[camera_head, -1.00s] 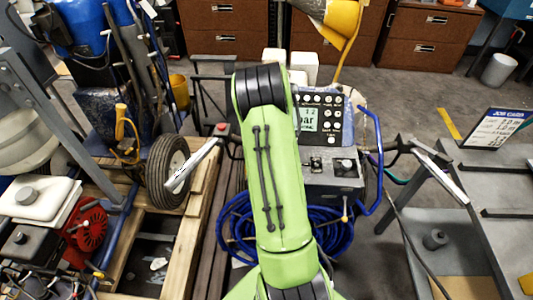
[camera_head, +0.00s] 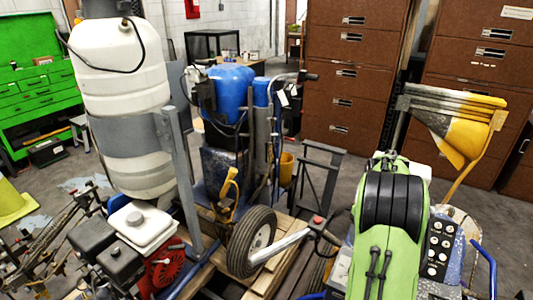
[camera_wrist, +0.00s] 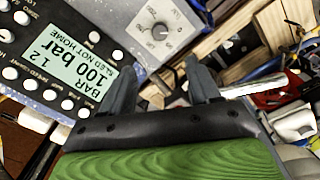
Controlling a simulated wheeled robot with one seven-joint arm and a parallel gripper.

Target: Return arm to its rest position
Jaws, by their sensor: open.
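My gripper (camera_wrist: 162,84) shows in the wrist view with its two dark fingers apart and nothing between them. A control panel (camera_wrist: 22,62) with round buttons lies to its left. The panel's lit display (camera_wrist: 83,70) reads "100 bar" and "SLED NOT HOME". A grey box with a round dial (camera_wrist: 160,30) lies beyond the fingertips. In the head view my green arm stands at the lower right and hides the display. Only a strip of the panel's buttons (camera_head: 440,244) shows beside it. My gripper is not visible in the head view.
A rubber wheel (camera_head: 251,242) and a silver-ended handle (camera_head: 285,245) are left of my arm. A white tank (camera_head: 120,60), a red engine (camera_head: 165,270) and blue equipment (camera_head: 228,88) stand farther left. A yellow-and-grey flag-like part (camera_head: 462,130) and brown cabinets (camera_head: 350,80) are behind.

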